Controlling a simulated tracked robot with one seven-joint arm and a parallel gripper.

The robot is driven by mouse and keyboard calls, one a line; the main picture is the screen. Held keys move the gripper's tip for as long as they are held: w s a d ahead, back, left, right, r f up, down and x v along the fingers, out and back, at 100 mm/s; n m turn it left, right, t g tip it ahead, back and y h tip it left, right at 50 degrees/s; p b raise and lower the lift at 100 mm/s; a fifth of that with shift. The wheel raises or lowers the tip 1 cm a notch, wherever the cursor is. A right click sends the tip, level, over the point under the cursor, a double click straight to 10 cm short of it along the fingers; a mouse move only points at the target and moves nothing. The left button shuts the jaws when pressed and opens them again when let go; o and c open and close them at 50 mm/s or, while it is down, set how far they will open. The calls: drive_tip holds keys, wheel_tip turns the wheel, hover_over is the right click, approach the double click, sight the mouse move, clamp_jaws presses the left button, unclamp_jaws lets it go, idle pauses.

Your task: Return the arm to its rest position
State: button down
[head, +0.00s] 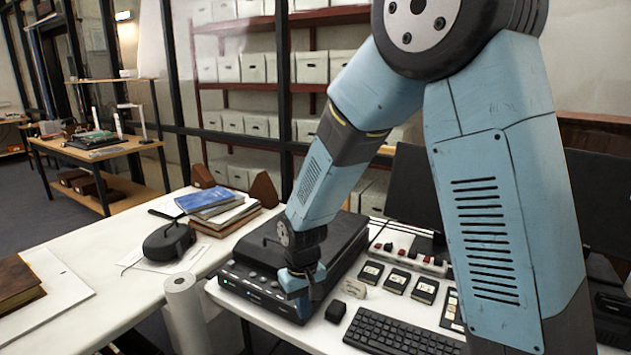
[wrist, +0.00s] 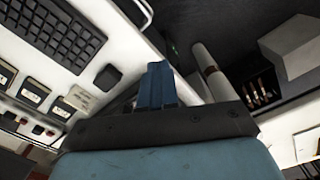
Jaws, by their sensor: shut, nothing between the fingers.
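My arm is light blue and reaches from the upper right down to the middle of the head view. My gripper (head: 312,298) hangs low in front of the black box-shaped device (head: 262,293) at the table's front edge. I cannot tell from this view whether it touches the device. In the wrist view the blue fingers of my gripper (wrist: 160,80) are together, with nothing between them. Part of the device is hidden behind my arm.
A keyboard (head: 400,335), a small black block (head: 336,311) and several dark cartridges (head: 397,281) lie right of my gripper. A paper roll (head: 184,312) stands to the left. Stacked books (head: 213,207) and a black mouse-like device (head: 169,243) are further back. Shelves of boxes (head: 312,66) stand behind.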

drive_tip(key=d+r+m+t, duration=0.1)
drive_tip(key=d+r+m, duration=0.1)
drive_tip(key=d+r, duration=0.7)
drive_tip(key=s+d+r+m+t, duration=0.4)
drive_tip(key=s+d+r, duration=1.1)
drive_tip(key=d+r, duration=0.2)
drive_tip(key=shift+s+t, duration=0.15)
drive_tip(key=shift+t, duration=0.15)
